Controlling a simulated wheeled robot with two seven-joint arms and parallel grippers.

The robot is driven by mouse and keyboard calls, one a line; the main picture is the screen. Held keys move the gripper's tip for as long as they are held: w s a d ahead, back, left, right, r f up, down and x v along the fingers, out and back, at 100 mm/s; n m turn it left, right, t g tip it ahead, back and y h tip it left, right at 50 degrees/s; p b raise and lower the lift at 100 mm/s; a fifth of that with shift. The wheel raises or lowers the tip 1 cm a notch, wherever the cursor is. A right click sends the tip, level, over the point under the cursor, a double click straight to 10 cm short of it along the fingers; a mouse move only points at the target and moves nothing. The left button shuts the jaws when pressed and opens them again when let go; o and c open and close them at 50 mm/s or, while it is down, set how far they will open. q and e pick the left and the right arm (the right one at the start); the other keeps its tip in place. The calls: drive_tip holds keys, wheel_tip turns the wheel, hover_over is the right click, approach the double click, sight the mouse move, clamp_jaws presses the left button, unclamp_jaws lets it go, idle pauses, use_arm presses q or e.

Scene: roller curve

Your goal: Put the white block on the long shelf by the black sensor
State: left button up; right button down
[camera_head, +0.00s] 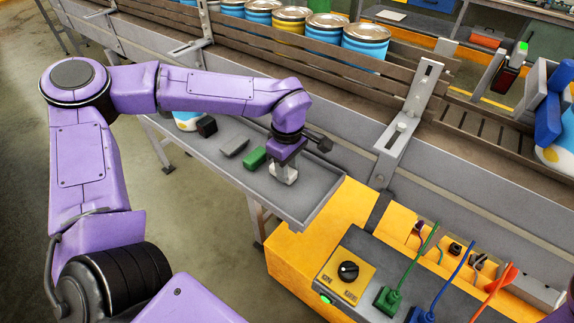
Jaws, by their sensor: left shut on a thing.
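My left gripper (284,172) points down over the near right part of the long grey shelf (303,200). It is shut on a small whitish block (285,176), mostly covered by the fingers. The block is at or just above the shelf surface; I cannot tell if it touches. To its left on the shelf stand a green block (254,158), a grey block (234,147) and a black block-like piece (207,126), which may be the black sensor. My right gripper is not in view.
A roller conveyor with wooden side rails (300,75) carries several paint cans (366,42) behind the shelf. A yellow control box with a black knob (348,271) and coloured cables stands at the lower right. The shelf's right end is bare.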

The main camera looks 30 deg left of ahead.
use_arm(q)
drive_tip(key=o, duration=1)
drive_tip(key=shift+f, duration=0.15)
drive_tip(key=shift+o, duration=0.2)
wheel_tip(320, 180, up, 12)
drive_tip(key=b, duration=0.1)
drive_tip(key=shift+r, duration=0.25)
